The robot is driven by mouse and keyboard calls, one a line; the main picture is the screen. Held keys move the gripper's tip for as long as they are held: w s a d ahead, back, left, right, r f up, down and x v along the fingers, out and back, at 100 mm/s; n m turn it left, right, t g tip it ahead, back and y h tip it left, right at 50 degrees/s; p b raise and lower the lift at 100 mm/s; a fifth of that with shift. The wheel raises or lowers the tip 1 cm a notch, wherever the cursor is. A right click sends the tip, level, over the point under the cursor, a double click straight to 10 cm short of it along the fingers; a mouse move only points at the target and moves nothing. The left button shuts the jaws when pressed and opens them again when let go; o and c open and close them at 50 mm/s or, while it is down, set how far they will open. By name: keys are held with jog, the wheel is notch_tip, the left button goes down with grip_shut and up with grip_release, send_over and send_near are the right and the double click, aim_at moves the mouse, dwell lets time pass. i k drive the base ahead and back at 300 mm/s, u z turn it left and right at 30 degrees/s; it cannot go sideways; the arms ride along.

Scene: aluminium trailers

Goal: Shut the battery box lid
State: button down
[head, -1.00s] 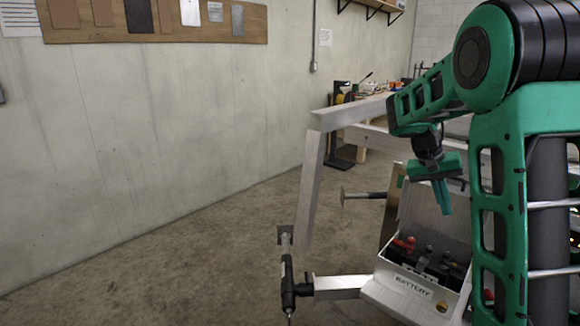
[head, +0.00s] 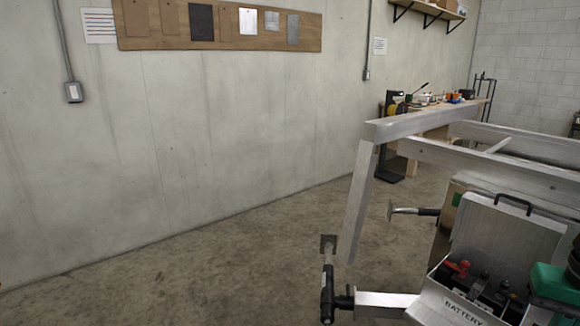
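The silver battery box (head: 463,306), marked BATTERY on its front, is at the lower right of the head view, cut off by the bottom edge. Its lid (head: 497,240) stands open, raised at the back of the box, with a black handle (head: 514,203) at its top edge. Inside the box I see a red terminal cap (head: 460,268) and dark parts. A green part of my arm shows at the lower right and covers the right side of the box. My gripper's fingers do not show.
The trailer's aluminium frame (head: 415,124) runs behind and left of the box. A jack-like black post (head: 327,295) stands left of the box by a metal bar (head: 385,299). A workbench (head: 436,117) is at the back. The floor on the left is clear.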

aim_at(521, 238)
jog(key=u, duration=1.1)
jog(key=k, duration=1)
jog(key=z, duration=0.9)
jog(key=i, duration=1)
